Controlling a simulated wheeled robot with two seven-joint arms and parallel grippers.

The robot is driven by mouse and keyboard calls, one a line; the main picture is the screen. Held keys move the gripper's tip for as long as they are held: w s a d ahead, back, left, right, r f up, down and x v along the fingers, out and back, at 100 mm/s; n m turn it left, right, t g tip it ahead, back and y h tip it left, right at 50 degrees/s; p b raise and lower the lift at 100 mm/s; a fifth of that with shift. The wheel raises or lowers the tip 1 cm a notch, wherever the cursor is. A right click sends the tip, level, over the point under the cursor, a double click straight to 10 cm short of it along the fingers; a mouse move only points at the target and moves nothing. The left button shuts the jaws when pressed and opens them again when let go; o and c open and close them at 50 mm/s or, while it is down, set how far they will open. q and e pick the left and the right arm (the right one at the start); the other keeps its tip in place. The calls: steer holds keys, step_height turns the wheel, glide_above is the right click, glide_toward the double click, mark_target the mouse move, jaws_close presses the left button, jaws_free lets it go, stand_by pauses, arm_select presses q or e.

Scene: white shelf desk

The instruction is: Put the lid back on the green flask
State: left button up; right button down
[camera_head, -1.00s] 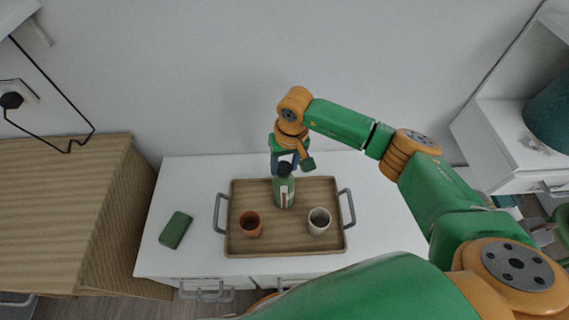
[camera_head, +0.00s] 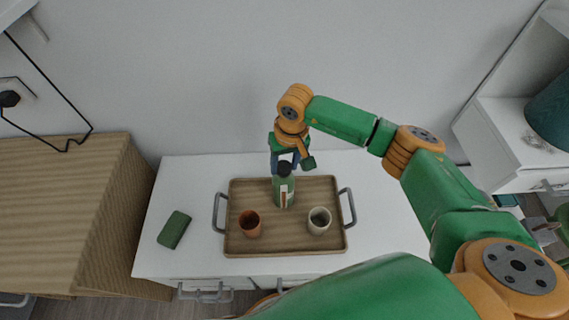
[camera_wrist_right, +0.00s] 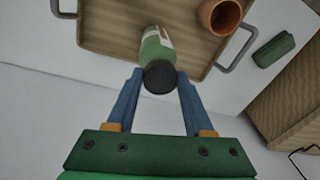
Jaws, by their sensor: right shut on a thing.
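The green flask (camera_head: 284,193) with a pale label stands upright on the wooden tray, towards its back edge. It also shows in the wrist view (camera_wrist_right: 154,46), partly behind the lid. My right gripper (camera_head: 284,167) is above the flask and shut on the black lid (camera_wrist_right: 160,77), which sits between its two blue fingertips. The lid is at the flask's top, in line with its neck; I cannot tell whether it is fully seated or a small gap remains. My left gripper is not in view.
The wooden tray (camera_head: 285,245) with grey handles lies on the white desk (camera_head: 185,195). It also holds a terracotta cup (camera_head: 250,223) and a cream cup (camera_head: 319,221). A green block-like item (camera_head: 174,230) lies left of the tray. A wooden cabinet (camera_head: 60,215) stands further left.

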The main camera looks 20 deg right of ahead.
steer(key=shift+f, duration=0.1)
stand_by(0.4)
steer(key=shift+f+b, duration=0.1)
steer(key=shift+b, duration=0.3)
stand_by(0.5)
stand_by(0.4)
jaws_free()
steer(key=shift+r+p, duration=2)
steer(key=shift+r, duration=1.6)
jaws_close()
